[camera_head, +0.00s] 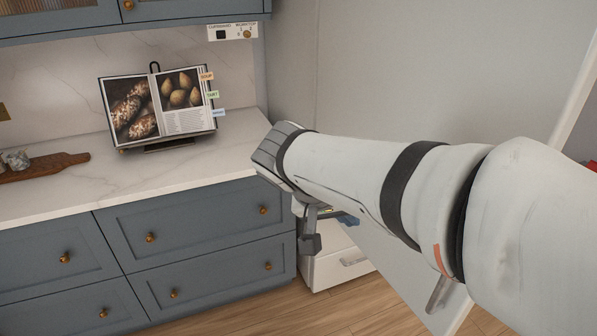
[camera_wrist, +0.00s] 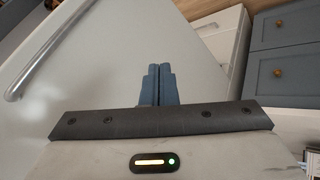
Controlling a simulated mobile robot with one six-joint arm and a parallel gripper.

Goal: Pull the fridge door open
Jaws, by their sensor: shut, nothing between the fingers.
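The fridge door (camera_head: 395,95) is a tall pale grey panel that stands swung out at an angle from the white drawer front below it. Its outer face fills much of the wrist view (camera_wrist: 100,85). The bar handle (camera_head: 437,293) is near the door's free edge, partly hidden by my arm; it shows at the upper left in the wrist view (camera_wrist: 48,58). My gripper (camera_wrist: 158,68) is shut and empty, its blue fingers together in front of the door's face, well to the right of the handle. In the head view, my arm hides most of it; blue fingers (camera_head: 346,217) show beneath.
A white drawer (camera_head: 335,268) with a bar handle is below the door. Left are blue cabinets (camera_head: 190,225) with brass knobs and a marble worktop (camera_head: 200,165) carrying an open cookbook (camera_head: 185,110) and a wooden board (camera_head: 65,163). Wood floor (camera_head: 375,315) is clear in front.

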